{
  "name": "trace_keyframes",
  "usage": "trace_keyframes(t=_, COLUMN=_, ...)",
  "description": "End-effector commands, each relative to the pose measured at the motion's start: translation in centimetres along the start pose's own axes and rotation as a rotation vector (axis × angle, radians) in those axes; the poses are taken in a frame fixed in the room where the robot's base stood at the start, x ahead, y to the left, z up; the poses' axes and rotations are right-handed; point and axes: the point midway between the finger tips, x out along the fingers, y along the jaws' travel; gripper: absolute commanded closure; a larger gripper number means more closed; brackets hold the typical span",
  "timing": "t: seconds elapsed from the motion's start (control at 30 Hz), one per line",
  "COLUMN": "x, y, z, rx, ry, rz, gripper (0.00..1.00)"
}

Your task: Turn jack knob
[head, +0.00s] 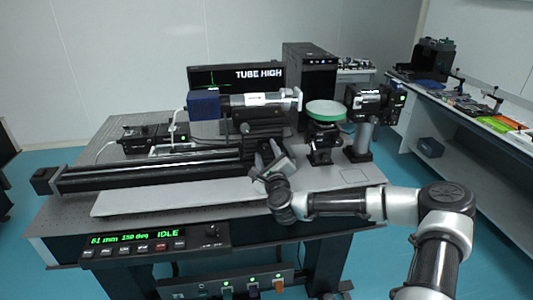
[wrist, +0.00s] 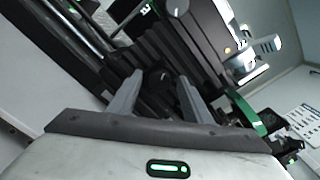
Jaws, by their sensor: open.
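The black jack (head: 264,125) stands on the table under the tube assembly (head: 250,100); it also shows in the wrist view (wrist: 155,45). My gripper (head: 266,152) is at the jack's front, low over the table. In the wrist view my gripper (wrist: 160,80) has its two grey fingers apart. A dark rounded part that looks like the jack knob (wrist: 158,77) shows between or just beyond the fingertips. I cannot tell if the fingers touch it. In the head view my gripper hides the knob. The monitor (head: 240,77) reads "TUBE HIGH".
A black rail (head: 150,176) runs left of the jack. A green-rimmed round optic (head: 326,111) on a mount stands close on the right, with a black device on a post (head: 362,135) beyond it. The table's right front is mostly bare.

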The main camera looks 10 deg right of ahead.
Motion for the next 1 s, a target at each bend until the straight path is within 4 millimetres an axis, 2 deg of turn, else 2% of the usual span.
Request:
trace_keyframes(t=0.13, x=-0.02, y=0.01, z=0.0, rx=0.0, ry=0.0, rz=0.0, gripper=0.55)
trace_keyframes(t=0.3, x=-0.03, y=0.0, z=0.0, rx=0.0, ry=0.0, rz=0.0, gripper=0.84)
trace_keyframes(t=0.4, x=-0.03, y=0.0, z=0.0, rx=0.0, ry=0.0, rz=0.0, gripper=0.96)
trace_keyframes(t=0.73, x=-0.03, y=0.02, z=0.01, rx=-0.057, ry=-0.001, rz=0.0, gripper=0.96)
trace_keyframes(t=1.0, x=-0.03, y=0.05, z=0.01, rx=-0.24, ry=-0.002, rz=0.0, gripper=0.96)
